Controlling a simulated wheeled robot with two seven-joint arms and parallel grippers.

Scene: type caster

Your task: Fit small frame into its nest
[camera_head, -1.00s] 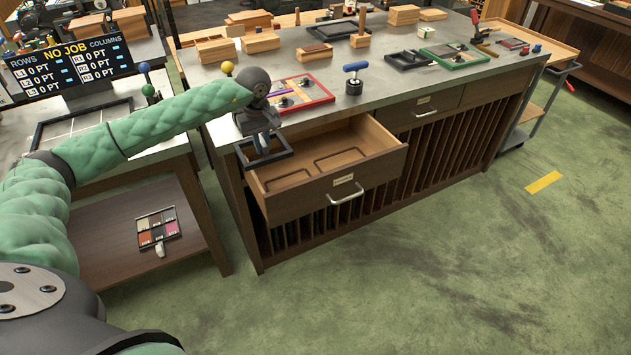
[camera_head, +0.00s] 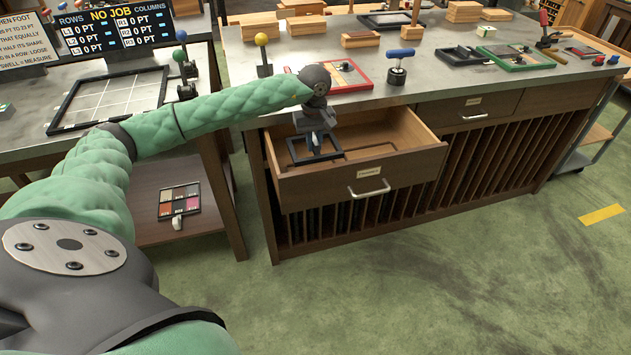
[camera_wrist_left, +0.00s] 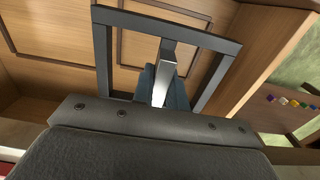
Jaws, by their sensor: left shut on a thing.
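The small frame is a dark grey rectangular frame (camera_head: 334,154), held at the left of the open drawer. In the left wrist view the frame (camera_wrist_left: 102,62) fills the upper middle, with drawer wood showing through it. My left gripper (camera_head: 316,146) is shut on one bar of the frame, above the drawer floor. The nests are thin dark outlines on the floor of the wooden drawer (camera_head: 292,190); one outline (camera_wrist_left: 140,48) shows behind the frame. I cannot tell whether the frame touches the floor. My right gripper is out of view.
The drawer stands open below the grey bench top (camera_head: 440,82). A red frame (camera_head: 352,78), a blue-handled tool (camera_head: 398,66) and a green frame (camera_head: 515,58) lie on the bench. A colour tray (camera_head: 179,200) sits on the lower shelf at left.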

